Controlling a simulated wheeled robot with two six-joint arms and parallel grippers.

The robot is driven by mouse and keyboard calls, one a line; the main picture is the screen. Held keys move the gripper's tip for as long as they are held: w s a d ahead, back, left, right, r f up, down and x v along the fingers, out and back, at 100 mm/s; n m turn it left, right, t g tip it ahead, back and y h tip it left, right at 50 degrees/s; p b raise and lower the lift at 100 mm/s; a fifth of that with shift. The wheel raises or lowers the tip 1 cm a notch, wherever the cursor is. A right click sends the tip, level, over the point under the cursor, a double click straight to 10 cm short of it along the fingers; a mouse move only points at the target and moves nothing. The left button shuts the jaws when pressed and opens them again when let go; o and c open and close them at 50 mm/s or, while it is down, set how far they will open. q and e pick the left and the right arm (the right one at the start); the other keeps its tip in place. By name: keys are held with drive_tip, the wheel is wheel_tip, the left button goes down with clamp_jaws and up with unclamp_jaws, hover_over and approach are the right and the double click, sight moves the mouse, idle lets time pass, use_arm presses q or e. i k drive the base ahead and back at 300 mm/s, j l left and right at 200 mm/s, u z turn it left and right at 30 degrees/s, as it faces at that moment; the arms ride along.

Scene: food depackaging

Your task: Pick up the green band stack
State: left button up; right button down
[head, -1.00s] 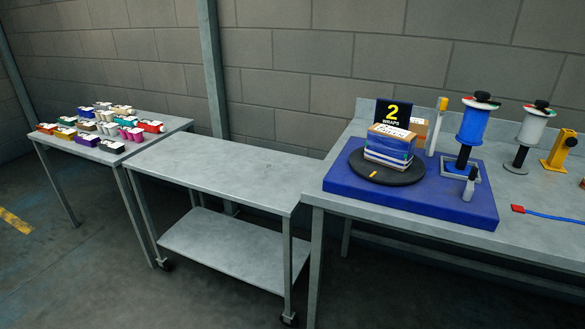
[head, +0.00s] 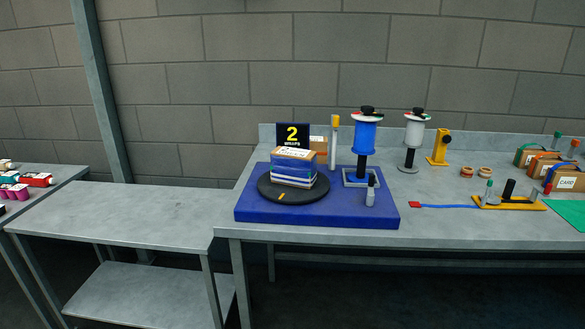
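At the far right of the head view, several brown card stacks stand close together on the long grey table. The rearmost one, a brown stack with a green band (head: 528,156), is partly covered by the stacks in front. A stack with a white CARD label (head: 567,182) stands nearest, by the picture's right edge. Neither of my grippers is in view.
A blue base (head: 310,213) carries a black turntable (head: 265,190) with a wrapped stack (head: 294,166). Blue (head: 365,134) and white (head: 414,131) film spools stand behind. A yellow tool (head: 500,204) and green mat (head: 572,213) lie right. The cart top (head: 120,215) is clear.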

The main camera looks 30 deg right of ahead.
sight(292, 167)
drive_tip(key=l+z, duration=0.1)
drive_tip(key=l, duration=1.2)
